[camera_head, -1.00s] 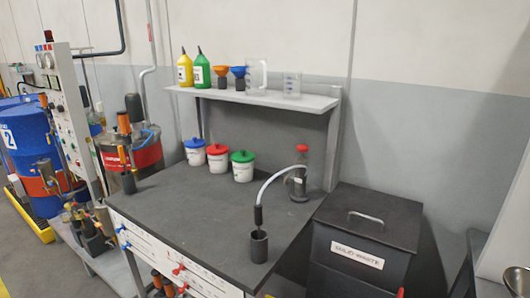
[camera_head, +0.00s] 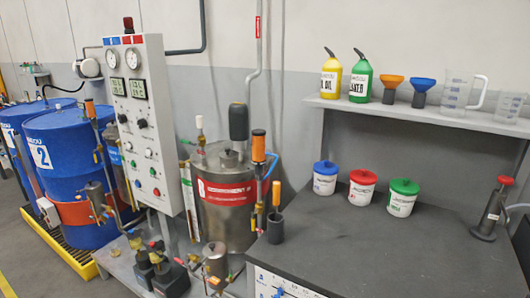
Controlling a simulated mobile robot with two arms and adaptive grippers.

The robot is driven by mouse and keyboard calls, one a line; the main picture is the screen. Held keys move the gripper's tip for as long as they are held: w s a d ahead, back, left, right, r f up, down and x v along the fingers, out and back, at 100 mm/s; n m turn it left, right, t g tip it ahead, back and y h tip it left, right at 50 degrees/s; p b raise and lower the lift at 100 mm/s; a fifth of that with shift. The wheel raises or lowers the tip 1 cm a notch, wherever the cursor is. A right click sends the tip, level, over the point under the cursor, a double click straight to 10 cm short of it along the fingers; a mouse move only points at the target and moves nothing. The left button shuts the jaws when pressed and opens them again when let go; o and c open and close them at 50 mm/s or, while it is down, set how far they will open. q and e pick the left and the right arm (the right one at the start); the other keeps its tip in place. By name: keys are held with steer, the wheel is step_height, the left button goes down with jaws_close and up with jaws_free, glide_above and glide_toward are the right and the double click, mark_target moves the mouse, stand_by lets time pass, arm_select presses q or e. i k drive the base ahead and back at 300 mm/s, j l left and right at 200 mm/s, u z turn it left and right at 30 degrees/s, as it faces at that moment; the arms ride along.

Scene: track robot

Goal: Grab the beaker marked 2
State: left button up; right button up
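Two clear beakers stand on the wall shelf at the upper right. One is a handled beaker (camera_head: 458,93), with its handle to the right. The other is a smaller beaker (camera_head: 508,106) at the right end, close to the picture edge. Both have faint markings, and I cannot read a 2 on either. Neither of my grippers is in view.
The grey shelf (camera_head: 420,117) also holds a yellow bottle (camera_head: 330,78), a green bottle (camera_head: 361,80) and two funnels. Three lidded tubs, including a blue-lidded tub (camera_head: 325,178), stand on the dark bench (camera_head: 370,250). A steel tank (camera_head: 225,200) and control panel (camera_head: 145,125) stand left.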

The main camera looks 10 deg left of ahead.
mark_target(114, 249)
steer(key=i+j, duration=0.1)
steer(key=j, duration=0.35)
steer(key=i+j, duration=0.1)
steer(key=j, duration=0.4)
steer(key=i+j, duration=0.1)
steer(key=j, duration=0.35)
steer(key=i+j, duration=0.1)
steer(key=j, duration=0.4)
steer(key=i+j, duration=0.1)
steer(key=j, duration=0.35)
steer(key=i+j, duration=0.1)
steer(key=j, duration=0.4)
steer(key=i+j, duration=0.1)
steer(key=j, duration=0.35)
steer(key=u, duration=0.05)
